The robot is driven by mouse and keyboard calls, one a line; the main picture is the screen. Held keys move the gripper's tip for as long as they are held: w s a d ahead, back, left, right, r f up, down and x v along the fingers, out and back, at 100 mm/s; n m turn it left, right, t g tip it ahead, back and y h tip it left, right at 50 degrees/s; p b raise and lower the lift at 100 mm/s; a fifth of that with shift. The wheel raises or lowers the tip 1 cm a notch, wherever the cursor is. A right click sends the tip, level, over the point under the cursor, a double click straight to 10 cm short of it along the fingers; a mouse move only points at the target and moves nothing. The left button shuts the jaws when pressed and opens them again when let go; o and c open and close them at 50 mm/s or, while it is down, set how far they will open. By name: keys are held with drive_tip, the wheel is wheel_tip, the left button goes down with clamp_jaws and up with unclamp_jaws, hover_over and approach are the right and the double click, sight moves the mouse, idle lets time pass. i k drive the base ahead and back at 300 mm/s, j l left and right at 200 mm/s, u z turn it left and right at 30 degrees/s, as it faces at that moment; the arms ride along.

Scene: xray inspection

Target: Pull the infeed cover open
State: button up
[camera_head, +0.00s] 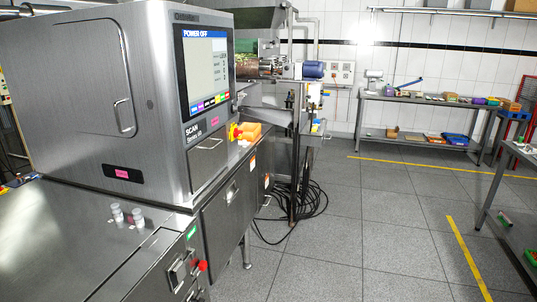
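A stainless steel inspection machine (158,95) fills the left of the head view. Its left face has a rounded-corner door panel (90,70), which looks shut, with a vertical bar handle (122,116) near its right edge. A flat steel top (55,235) extends from the machine toward me at lower left, with two short pale cylinders (127,215) on it. I cannot tell for sure which panel is the infeed cover. My gripper is not in view.
A red knob (202,265) sticks out from the lower front side. Black cables (295,200) lie coiled on the floor beyond the machine. A back bench (420,98) and a right-hand table (520,160) hold items. The grey tiled floor between is clear.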

sight(265, 149)
drive_tip(key=i, duration=1)
drive_tip(key=i+l+u, duration=0.1)
drive_tip(key=i, duration=0.85)
drive_tip(key=i+l, duration=0.1)
drive_tip(key=i, duration=0.9)
drive_tip(key=i+u, duration=0.25)
drive_tip(key=i, duration=0.2)
drive_tip(key=i+l+u, duration=0.3)
drive_tip(key=i+j, duration=0.1)
